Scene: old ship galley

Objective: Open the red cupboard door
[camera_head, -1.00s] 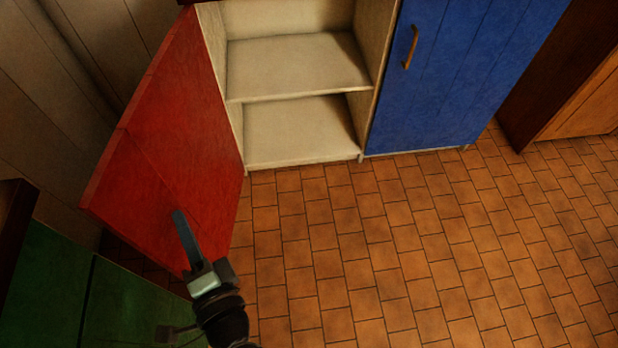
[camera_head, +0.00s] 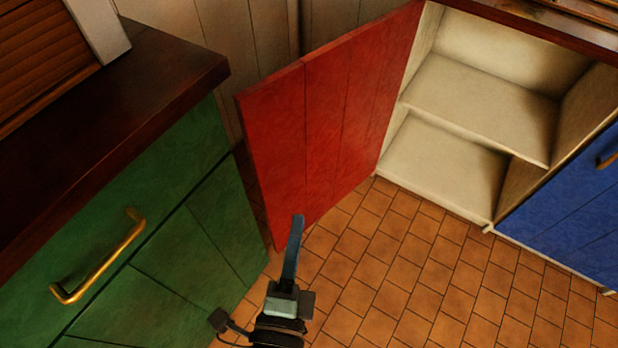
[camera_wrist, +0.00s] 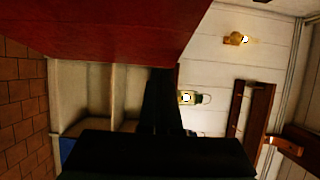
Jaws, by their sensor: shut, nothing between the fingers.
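The red cupboard door (camera_head: 325,125) stands wide open in the head view, swung out to the left of its cupboard. The cupboard interior (camera_head: 470,120) is exposed, with an empty cream shelf and floor. My gripper (camera_head: 294,225) is shut and empty, in front of the lower edge of the red door in the picture. I cannot tell whether it touches the door. In the wrist view the red door (camera_wrist: 110,30) fills the upper left, and my dark gripper (camera_wrist: 160,100) covers the lower middle. No handle shows on the visible face of the red door.
A green cabinet (camera_head: 160,260) with a brass handle (camera_head: 100,262) and dark worktop (camera_head: 110,110) stands close on the left. A blue door (camera_head: 570,210) is shut at the right. Tiled floor (camera_head: 400,270) is clear in front. A lantern (camera_wrist: 188,98) shows in the wrist view.

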